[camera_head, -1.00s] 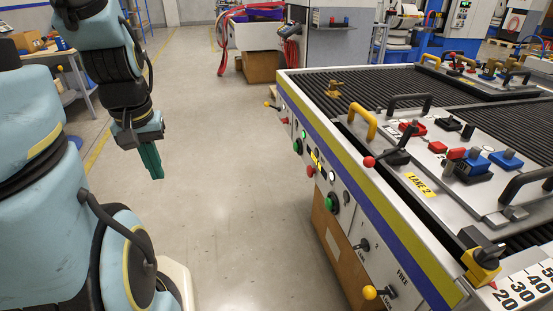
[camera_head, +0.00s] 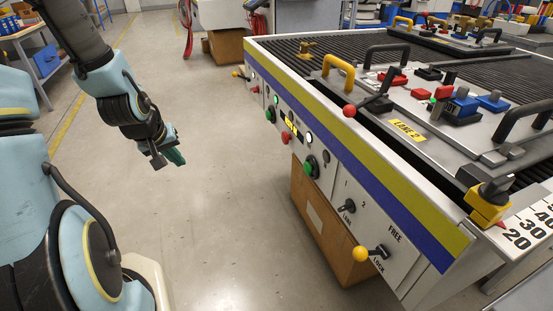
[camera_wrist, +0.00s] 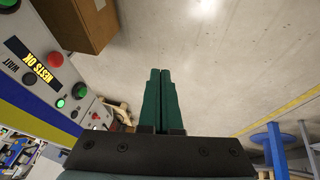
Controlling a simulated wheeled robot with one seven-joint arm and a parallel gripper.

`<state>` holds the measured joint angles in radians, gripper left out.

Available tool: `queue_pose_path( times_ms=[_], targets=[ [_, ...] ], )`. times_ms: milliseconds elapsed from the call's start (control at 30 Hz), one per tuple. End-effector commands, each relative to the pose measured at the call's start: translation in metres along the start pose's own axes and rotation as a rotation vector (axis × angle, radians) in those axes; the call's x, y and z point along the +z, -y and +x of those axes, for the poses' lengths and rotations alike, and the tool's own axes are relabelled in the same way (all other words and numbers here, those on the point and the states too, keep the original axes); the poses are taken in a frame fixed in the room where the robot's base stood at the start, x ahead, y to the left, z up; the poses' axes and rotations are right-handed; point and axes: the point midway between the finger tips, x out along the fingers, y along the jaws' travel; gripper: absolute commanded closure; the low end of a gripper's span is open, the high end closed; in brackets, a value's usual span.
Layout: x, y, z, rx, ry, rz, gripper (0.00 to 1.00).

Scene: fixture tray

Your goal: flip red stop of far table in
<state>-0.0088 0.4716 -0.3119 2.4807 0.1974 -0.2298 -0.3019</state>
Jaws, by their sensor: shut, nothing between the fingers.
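My gripper (camera_head: 174,156) hangs over the open floor left of the machine, apart from everything. Its green fingers are together and empty, as the wrist view also shows (camera_wrist: 160,100). The far fixture plate (camera_head: 455,46) lies at the back right of the ribbed machine top. It has a yellow handle (camera_head: 403,20), a black handle (camera_head: 489,35) and small red, yellow and blue parts. These are too small for me to tell the red stop or its position.
The machine's striped front panel (camera_head: 350,165) carries buttons, switches and a yellow-knobbed lever (camera_head: 360,253). A cardboard box (camera_head: 325,225) stands beneath it. Tall handles (camera_head: 525,122) rise from the near plate. The floor (camera_head: 230,220) between my arm and the machine is clear.

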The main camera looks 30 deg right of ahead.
Motion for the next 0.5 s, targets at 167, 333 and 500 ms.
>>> queue_pose_path(
  times_ms=[167,333,500],
  targets=[
    [0.022,-0.067,0.119,0.315,-0.115,-0.141,1.0],
    [0.024,-0.132,0.168,0.655,-0.223,-0.382,1.0],
    [0.013,-0.164,0.177,0.925,-0.307,-0.63,1.0]
  ],
)
